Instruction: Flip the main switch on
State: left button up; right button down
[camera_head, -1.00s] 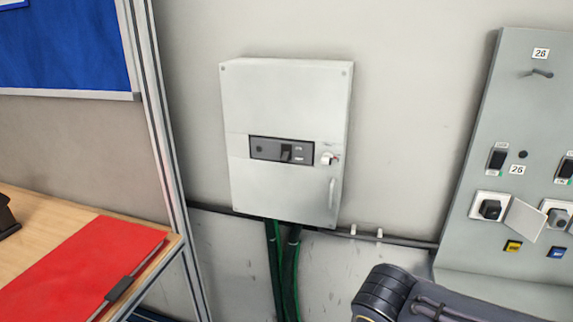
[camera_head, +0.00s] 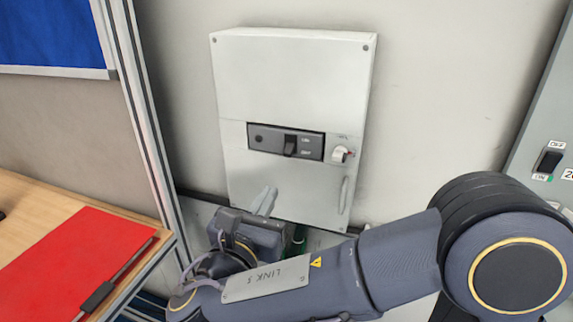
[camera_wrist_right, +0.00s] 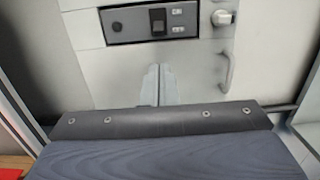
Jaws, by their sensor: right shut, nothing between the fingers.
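The main switch (camera_head: 290,145) is a dark lever in a black panel (camera_head: 265,140) on the front of a white wall box (camera_head: 290,80). My right gripper (camera_head: 268,192) is shut and empty, below and a little left of the switch, in front of the box's lower part. In the right wrist view the closed fingers (camera_wrist_right: 157,70) point up toward the switch (camera_wrist_right: 158,22), with a gap below the panel. A white knob (camera_head: 340,154) sits right of the panel. My left gripper is not in view.
A handle (camera_head: 344,194) is on the box's lower right. A wooden table (camera_head: 45,190) with a red folder (camera_head: 70,262) stands at the left, beside a metal post (camera_head: 140,130). A grey panel (camera_head: 535,130) with another switch is at the right. The wall above my arm is clear.

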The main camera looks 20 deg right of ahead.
aim_at(287, 156)
jog(key=p+x, duration=0.1)
jog(key=x, duration=0.9)
jog(key=shift+d+f+p, duration=0.1)
jog(key=shift+d+p, duration=0.05)
jog(key=shift+p, duration=0.15)
jog(key=shift+r+p, duration=0.25)
jog(key=shift+p, duration=0.2)
jog(key=shift+s+r+g+y+p, duration=0.2)
jog(key=shift+g+y+p, duration=0.3)
jog(key=shift+p, duration=0.6)
jog(key=r+g+p, duration=0.1)
jog(key=p, duration=0.2)
jog(key=r+g+y+p, duration=0.1)
jog(key=p, duration=0.2)
jog(key=shift+s+a+g, duration=0.25)
jog(key=shift+a+g, duration=0.05)
jog(key=shift+f, duration=0.3)
jog(key=shift+r, duration=0.1)
